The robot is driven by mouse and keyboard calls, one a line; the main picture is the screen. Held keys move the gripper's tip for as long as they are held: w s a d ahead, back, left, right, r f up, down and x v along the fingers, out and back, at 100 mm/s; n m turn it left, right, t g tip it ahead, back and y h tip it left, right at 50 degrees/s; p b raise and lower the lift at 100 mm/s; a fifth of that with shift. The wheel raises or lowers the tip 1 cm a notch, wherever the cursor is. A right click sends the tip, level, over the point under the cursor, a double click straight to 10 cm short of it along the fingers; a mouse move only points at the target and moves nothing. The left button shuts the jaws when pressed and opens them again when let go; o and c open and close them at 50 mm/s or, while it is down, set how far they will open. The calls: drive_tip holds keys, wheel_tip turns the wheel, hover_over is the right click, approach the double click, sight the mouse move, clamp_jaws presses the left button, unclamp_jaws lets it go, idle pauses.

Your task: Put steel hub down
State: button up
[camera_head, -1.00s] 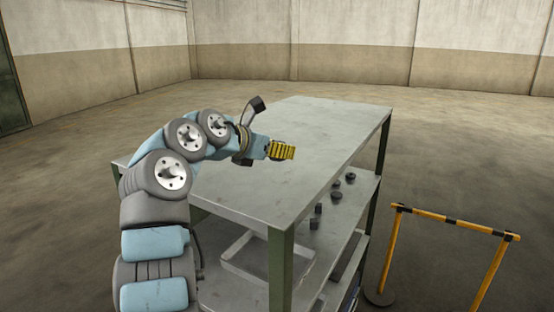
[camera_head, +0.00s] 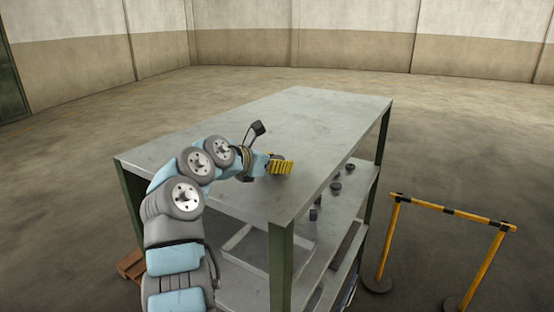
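My gripper (camera_head: 282,167), with its yellow ribbed fingers, is over the front right part of the grey table's top (camera_head: 300,130). It looks close to the surface, but I cannot tell the gap. From this angle I cannot see whether the fingers are apart or closed, or whether they hold a steel hub. No hub can be made out on the table top. Several small dark round parts (camera_head: 336,188) stand on the shelf below the top, too small to name for sure.
A shallow grey tray (camera_head: 236,241) sits on the lower shelf, partly hidden by a table leg. A yellow and black barrier (camera_head: 450,211) stands on the floor at right. A wooden pallet corner (camera_head: 131,264) shows at left. The far table top is clear.

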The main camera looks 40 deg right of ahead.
drive_tip(key=shift+f, duration=0.1)
idle(0.3)
drive_tip(key=o, duration=1.2)
drive_tip(key=b+v, duration=0.4)
drive_tip(key=v, duration=0.8)
